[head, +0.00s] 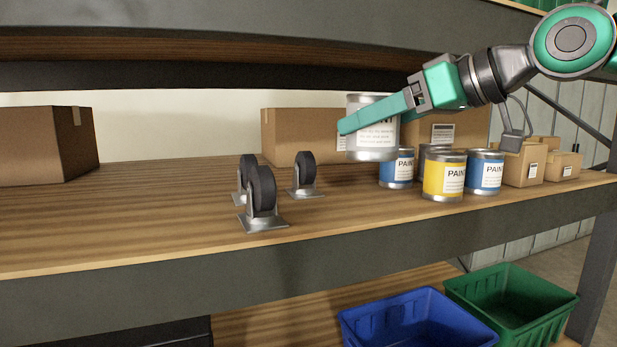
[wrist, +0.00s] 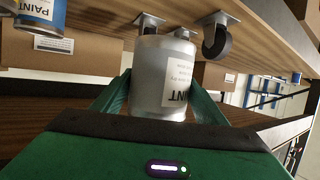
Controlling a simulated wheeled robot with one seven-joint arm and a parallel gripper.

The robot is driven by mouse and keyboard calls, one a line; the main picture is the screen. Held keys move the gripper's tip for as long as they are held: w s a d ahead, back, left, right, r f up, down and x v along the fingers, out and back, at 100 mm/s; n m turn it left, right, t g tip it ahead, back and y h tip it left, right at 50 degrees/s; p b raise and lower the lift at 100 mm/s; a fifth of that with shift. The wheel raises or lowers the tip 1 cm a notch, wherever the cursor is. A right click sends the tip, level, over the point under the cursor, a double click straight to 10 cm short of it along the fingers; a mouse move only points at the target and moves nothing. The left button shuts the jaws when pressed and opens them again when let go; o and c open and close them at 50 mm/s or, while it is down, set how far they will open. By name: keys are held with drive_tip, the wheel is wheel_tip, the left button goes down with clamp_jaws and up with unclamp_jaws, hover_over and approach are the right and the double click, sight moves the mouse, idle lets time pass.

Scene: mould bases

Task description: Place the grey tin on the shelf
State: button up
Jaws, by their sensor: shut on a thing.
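The grey tin (head: 372,150) has a white paint label and is held upright above the wooden shelf (head: 170,215). My gripper (head: 362,122) is shut on it, with the green fingers on either side of its body. In the wrist view, the grey tin (wrist: 158,80) sits between the two fingers, and the shelf shows at the top because the view is turned over.
A yellow tin (head: 444,178), another blue tin (head: 485,174) and a partly hidden grey one stand right. Several casters (head: 263,192) stand at centre-left. Cardboard boxes (head: 45,145) line the back. The upper shelf (head: 200,50) hangs overhead. Shelf surface left of the casters is clear.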

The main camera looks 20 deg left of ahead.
drive_tip(key=shift+w+d+f, duration=0.75)
drive_tip(key=shift+w+f, duration=1.05)
drive_tip(key=shift+w, duration=0.15)
drive_tip(key=shift+w+d+f, duration=0.8)
drive_tip(key=shift+w+f, duration=1.05)
drive_tip(key=shift+w, duration=0.05)
drive_tip(key=shift+w+d+f, duration=0.75)
drive_tip(key=shift+w+f, duration=1.05)
drive_tip(key=shift+w, duration=0.15)
drive_tip(key=shift+f, duration=0.1)
drive_tip(key=o, duration=1.2)
drive_tip(key=shift+o, duration=0.2)
drive_tip(key=v, duration=1.2)
drive_tip(key=shift+s, duration=0.15)
